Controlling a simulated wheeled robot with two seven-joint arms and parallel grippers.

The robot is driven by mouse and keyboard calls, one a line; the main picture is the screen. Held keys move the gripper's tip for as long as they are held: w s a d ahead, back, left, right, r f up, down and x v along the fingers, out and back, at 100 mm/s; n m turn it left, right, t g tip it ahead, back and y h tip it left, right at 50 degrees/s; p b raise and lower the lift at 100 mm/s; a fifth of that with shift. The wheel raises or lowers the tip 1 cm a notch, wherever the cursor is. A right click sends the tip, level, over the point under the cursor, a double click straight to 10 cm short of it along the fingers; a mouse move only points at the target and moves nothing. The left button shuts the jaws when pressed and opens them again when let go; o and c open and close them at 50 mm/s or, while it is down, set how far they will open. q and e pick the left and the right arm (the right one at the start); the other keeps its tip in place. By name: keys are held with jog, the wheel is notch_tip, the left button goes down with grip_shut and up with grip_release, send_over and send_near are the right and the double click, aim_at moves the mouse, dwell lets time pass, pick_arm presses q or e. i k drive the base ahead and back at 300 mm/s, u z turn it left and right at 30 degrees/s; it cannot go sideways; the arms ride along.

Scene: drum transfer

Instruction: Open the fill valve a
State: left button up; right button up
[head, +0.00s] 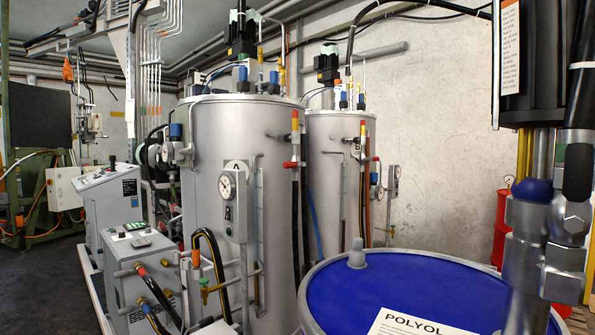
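Two silver tanks stand ahead, a large near tank (210,150) and a smaller-looking far tank (330,200) behind it to the right. A hose fitting with a red lever valve (291,164) is on the right side of the near tank, below a yellow and red section. A similar yellow and red fitting (363,130) is on the far tank. A brass valve (206,288) is low in front of the near tank. I cannot read any label that tells which one is fill valve a, nor whether it is open. Neither of my grippers is in view.
A blue-topped drum (400,280) labelled POLYOL fills the lower right. A metal pump (530,240) with a black upper body stands at its right edge. Grey control cabinets (112,205) stand left of the near tank. A red drum (502,230) is behind. Dark floor is clear at far left.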

aim_at(288, 165)
jog(key=u, duration=1.7)
jog(key=i, duration=2.65)
jog(key=z, duration=4.2)
jog(key=i, duration=0.5)
jog(key=u, duration=0.05)
